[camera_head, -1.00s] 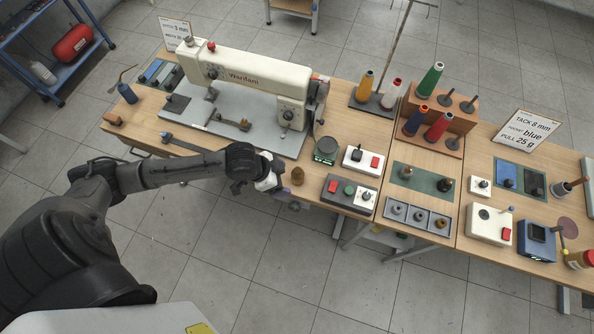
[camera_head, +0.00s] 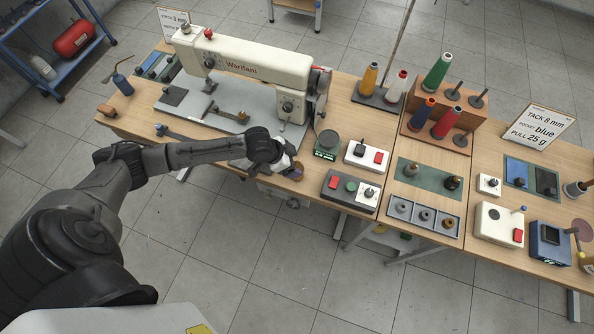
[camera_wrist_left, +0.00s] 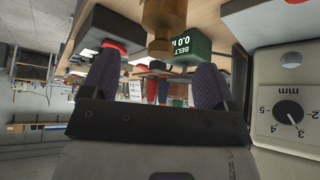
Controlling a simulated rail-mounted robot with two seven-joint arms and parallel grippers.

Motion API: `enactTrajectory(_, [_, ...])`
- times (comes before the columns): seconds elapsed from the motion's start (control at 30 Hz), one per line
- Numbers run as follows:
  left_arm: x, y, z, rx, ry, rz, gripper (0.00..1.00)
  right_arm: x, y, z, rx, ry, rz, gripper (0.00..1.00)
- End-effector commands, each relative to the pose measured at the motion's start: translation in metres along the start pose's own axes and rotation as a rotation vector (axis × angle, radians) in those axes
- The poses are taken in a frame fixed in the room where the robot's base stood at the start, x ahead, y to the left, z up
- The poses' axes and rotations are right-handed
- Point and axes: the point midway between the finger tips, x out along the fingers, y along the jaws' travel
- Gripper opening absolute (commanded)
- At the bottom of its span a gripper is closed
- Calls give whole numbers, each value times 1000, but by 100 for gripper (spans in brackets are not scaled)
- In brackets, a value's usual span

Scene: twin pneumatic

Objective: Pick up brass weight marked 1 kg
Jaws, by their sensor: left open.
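A brass weight (camera_head: 297,172) stands near the table's front edge, just left of the grey-and-black control box. My left gripper (camera_head: 288,168) is right beside it in the head view and covers part of it. In the left wrist view the brass weight (camera_wrist_left: 158,18) shows at the top, knob toward the jaws. My left gripper's two dark ribbed fingers (camera_wrist_left: 156,65) are spread apart, with the knob ahead of and between them, no contact visible. Its marking cannot be read. My right gripper is not in view.
The sewing machine (camera_head: 240,65) stands behind my left gripper. A green scale (camera_head: 326,145) is behind and right of the weight; the control box (camera_head: 350,190) is to its right. A grey tray (camera_head: 400,220) holds several small weights. Its dial panel (camera_wrist_left: 290,105) is close by at the right.

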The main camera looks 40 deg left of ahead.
Motion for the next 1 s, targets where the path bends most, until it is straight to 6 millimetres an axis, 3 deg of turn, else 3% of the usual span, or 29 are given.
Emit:
enactTrajectory(0.43, [46,-1,2,0,1,0,80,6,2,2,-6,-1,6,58])
enactTrajectory(0.8, [53,-1,2,1,-1,0,80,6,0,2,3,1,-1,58])
enactTrajectory(1.0, [53,-1,2,1,-1,0,62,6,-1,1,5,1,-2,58])
